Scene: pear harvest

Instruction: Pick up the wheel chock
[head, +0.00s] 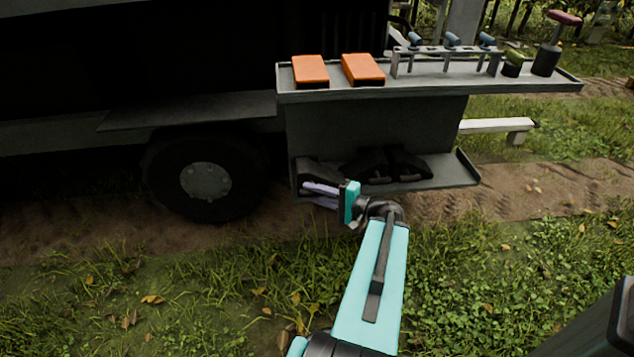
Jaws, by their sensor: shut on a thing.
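Dark wheel chocks lie on the low shelf of the vehicle in the head view. One wheel chock (316,172) is at the shelf's left end. My gripper (322,192) reaches in from the front, and its pale fingers are shut on this chock. Other black chocks (390,166) lie close to its right on the same shelf. The fingertips and the held chock's lower part are partly hidden, and I cannot tell whether the chock is clear of the shelf.
The lower shelf (455,177) has a raised rim on its right. Above it, an upper shelf (430,86) holds two orange blocks (311,70) and a rack of blue-topped tools (450,42). A vehicle wheel (206,180) stands to the left. Grass in front is open.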

